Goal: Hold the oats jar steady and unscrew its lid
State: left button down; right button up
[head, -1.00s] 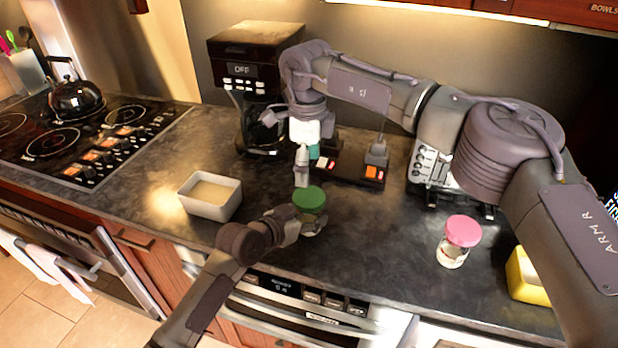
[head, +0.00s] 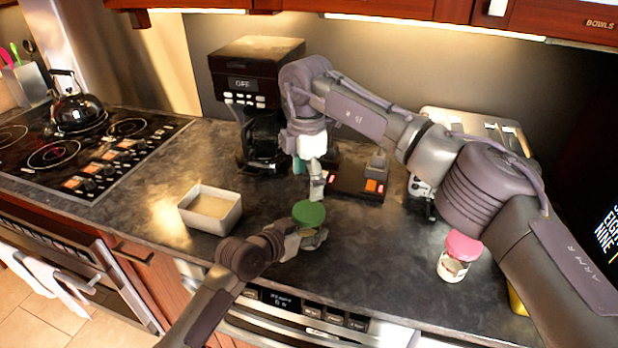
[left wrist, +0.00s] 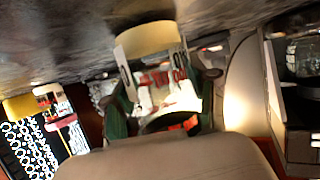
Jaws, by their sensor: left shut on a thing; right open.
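The jar with a green lid (head: 309,213) stands upright near the counter's front edge in the head view. I take it as the oats jar; its label cannot be read there. My left gripper (head: 306,238) is shut around its body, below the lid.
A white rectangular bowl (head: 211,207) stands left of the jar. A jar with a pink lid (head: 460,254) stands to the right. The coffee maker (head: 256,90) and a dark tray (head: 356,182) are behind. The counter between the two jars is clear.

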aim_at(309, 210)
pick_arm(q)
jog(key=shift+f, duration=0.1)
pick_arm(e)
jog(key=m, duration=0.7)
jog(key=shift+d+m, duration=0.15)
jog(key=shift+m, duration=0.15)
jog(key=shift+f, duration=0.65)
notch_tip(309, 210, down, 7)
jog(key=shift+r, duration=0.1)
